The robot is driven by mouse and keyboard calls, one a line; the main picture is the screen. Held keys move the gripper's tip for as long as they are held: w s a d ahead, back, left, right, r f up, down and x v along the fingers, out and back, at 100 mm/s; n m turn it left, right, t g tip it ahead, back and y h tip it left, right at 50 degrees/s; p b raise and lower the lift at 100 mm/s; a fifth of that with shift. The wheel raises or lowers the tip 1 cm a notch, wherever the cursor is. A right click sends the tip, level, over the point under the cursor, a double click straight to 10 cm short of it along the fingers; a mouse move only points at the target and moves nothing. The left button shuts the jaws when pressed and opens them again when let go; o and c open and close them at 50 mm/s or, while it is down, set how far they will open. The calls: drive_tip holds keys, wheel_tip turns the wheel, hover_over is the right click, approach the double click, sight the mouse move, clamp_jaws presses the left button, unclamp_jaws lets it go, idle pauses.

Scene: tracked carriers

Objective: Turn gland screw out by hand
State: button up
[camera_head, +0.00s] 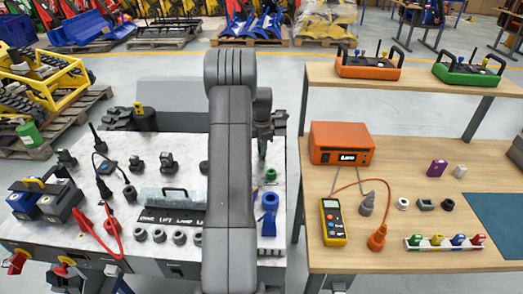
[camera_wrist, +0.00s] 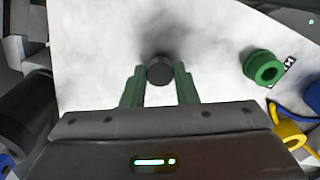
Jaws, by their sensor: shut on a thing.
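In the wrist view, a dark round part (camera_wrist: 160,70), which looks like the gland screw, sits between the two green fingers of my gripper (camera_wrist: 160,84), with both fingers against its sides. My gripper is shut on it. The white marbled surface lies behind it, with a dark shadow just beyond. In the head view, my gripper (camera_head: 262,147) shows as a bit of green beside my arm, over the right edge of the white table (camera_head: 120,205). The part it holds is hidden there. I cannot tell whether the screw sits in a thread.
A green ring (camera_wrist: 265,68) lies right of my gripper, with a blue part (camera_head: 269,212) nearby. Dark rings, small dark fittings and a clear-topped box (camera_head: 165,198) fill the white table. The wooden bench (camera_head: 400,160) holds an orange unit (camera_head: 341,144) and a yellow meter (camera_head: 333,222).

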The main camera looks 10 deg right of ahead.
drive_tip(key=n, duration=0.4)
drive_tip(key=shift+f+n, duration=0.1)
drive_tip(key=shift+n, duration=0.3)
drive_tip(key=n, duration=0.5)
drive_tip(key=o, duration=0.8)
